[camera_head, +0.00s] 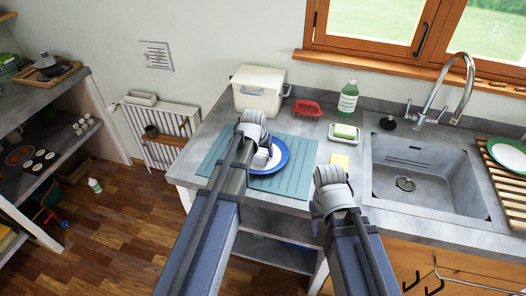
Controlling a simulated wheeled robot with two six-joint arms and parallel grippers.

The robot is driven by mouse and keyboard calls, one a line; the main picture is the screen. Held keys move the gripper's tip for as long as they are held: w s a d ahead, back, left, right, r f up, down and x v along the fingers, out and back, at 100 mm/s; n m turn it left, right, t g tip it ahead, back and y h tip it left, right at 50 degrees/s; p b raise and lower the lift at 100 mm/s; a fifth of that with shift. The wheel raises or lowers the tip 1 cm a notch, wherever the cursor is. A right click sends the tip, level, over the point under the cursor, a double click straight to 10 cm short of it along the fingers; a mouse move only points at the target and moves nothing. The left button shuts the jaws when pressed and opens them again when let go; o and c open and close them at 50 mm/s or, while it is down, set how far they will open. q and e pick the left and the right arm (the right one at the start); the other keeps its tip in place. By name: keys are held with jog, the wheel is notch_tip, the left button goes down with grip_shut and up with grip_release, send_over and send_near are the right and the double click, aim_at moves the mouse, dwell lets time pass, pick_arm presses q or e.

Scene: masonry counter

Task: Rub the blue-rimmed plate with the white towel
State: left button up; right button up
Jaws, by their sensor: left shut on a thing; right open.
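The blue-rimmed plate (283,157) lies on a blue-green ribbed mat (296,182) on the counter. My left arm and gripper cover its left part. My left gripper (263,160) is low over the plate and shut on a pale thing, which looks like the white towel; it is mostly hidden by the gripper. I cannot tell whether the towel touches the plate. My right gripper (317,212) is open and apart from the plate, near the counter's front edge; its fingertips are mostly hidden by its own wrist.
A cream bin (259,90), red brush (307,108) and green bottle (348,97) stand behind the mat. A rack with a green-rimmed plate (508,155) is at the right.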

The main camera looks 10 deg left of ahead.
pick_arm(q)
jog(key=shift+w+a, duration=1.2)
jog(key=shift+w, duration=0.1)
jog(key=shift+f, duration=0.15)
jog(key=shift+s, duration=0.1)
jog(key=shift+s+d, duration=1.3)
jog(key=shift+s, duration=0.05)
jog(key=shift+r, duration=0.2)
notch_tip(320, 180, up, 6)
jog(key=p, duration=0.6)
jog(key=shift+w, duration=0.1)
